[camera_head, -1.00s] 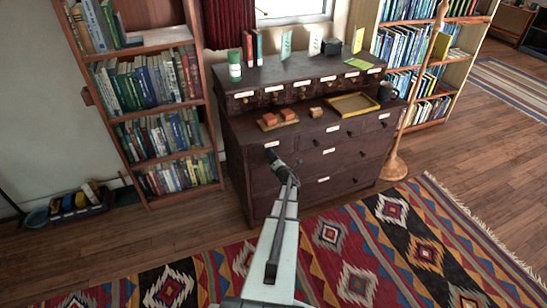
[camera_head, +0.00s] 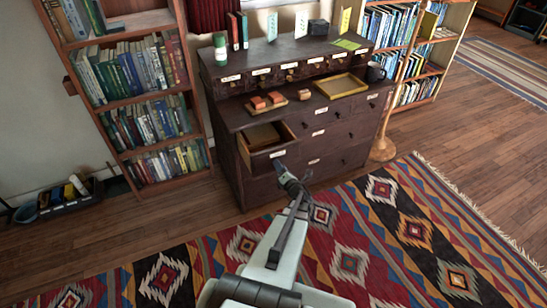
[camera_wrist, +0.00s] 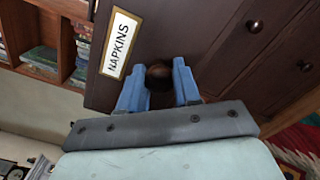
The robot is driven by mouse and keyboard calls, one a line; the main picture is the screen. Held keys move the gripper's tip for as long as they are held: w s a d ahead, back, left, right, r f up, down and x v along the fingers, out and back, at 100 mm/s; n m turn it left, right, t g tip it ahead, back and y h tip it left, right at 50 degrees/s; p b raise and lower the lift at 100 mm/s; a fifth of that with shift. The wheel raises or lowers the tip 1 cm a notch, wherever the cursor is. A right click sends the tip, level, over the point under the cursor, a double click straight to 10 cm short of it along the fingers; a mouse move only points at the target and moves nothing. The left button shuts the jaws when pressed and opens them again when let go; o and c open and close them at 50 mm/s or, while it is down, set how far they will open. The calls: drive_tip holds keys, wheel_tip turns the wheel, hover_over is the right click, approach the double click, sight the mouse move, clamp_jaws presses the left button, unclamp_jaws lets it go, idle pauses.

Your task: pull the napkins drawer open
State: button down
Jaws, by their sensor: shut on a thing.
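The napkins drawer (camera_head: 268,150) is pulled out of the left side of the dark wooden dresser (camera_head: 340,125). A brown, flat-looking content shows inside it in the head view. Its front carries a white label reading NAPKINS (camera_wrist: 119,43) in the wrist view. My gripper (camera_wrist: 158,84) has its blue fingers on both sides of the drawer's round dark knob (camera_wrist: 159,73), shut on it. In the head view my gripper (camera_head: 283,172) is at the front of the open drawer; the knob is hidden there.
The dresser top holds a yellow tray (camera_head: 341,86), orange blocks on a small board (camera_head: 266,105) and a dark mug (camera_head: 375,73). A bookshelf (camera_head: 128,95) stands close on the left. The patterned rug (camera_head: 330,235) in front is clear.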

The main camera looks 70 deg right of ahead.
drive_tip(key=shift+v, duration=1.55)
drive_tip(key=c, duration=0.8)
unclamp_jaws()
drive_tip(key=v, duration=1.3)
drive_tip(key=shift+s+a, duration=0.25)
drive_tip(key=shift+s, duration=0.05)
